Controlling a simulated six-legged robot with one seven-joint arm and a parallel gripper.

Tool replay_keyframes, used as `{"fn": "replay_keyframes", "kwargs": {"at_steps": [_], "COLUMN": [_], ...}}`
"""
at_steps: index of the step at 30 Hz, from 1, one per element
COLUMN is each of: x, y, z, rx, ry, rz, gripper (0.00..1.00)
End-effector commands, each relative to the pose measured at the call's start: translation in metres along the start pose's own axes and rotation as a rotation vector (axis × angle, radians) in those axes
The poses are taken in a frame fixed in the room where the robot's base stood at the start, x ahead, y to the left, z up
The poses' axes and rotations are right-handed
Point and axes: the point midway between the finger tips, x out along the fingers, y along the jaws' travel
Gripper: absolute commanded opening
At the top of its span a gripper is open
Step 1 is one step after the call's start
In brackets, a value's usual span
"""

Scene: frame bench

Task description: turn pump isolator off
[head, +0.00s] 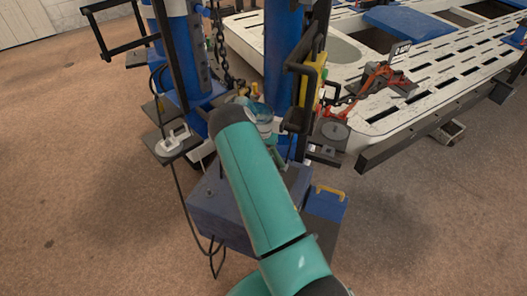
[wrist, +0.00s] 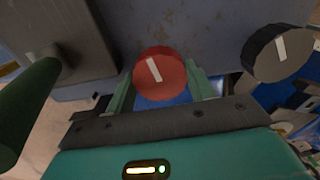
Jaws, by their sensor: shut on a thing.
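A round red knob (wrist: 160,75) with a white pointer line sits on the grey-blue box, in the middle of the wrist view. Its white line is tilted, with the top end leaning left. My gripper (wrist: 159,88) has a teal finger on each side of the red knob and is shut on it. Which knob is the pump isolator I cannot read from any label. In the head view my teal arm reaches down to the grey-blue box (head: 225,215) and hides the knob and the fingers.
A black knob (wrist: 277,53) with a white line is right of the red one. A dark green cylinder (wrist: 28,105) stands at the left. Blue columns (head: 283,50) rise behind the box, and a white slotted frame bench (head: 440,65) lies at the right. Floor at the left is clear.

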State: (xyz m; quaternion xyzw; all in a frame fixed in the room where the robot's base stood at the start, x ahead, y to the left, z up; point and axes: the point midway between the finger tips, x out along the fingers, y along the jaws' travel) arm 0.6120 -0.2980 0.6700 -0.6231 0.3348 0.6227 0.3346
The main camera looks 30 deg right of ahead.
Motion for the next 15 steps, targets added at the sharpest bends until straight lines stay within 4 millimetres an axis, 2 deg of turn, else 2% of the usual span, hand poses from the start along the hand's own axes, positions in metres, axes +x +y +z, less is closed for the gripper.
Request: {"fn": "replay_keyframes", "kwargs": {"at_steps": [15], "x": [-0.0009], "y": [-0.0009], "z": [0.0000], "rx": [-0.458], "ry": [0.000], "rz": [-0.003], "gripper": [0.31]}}
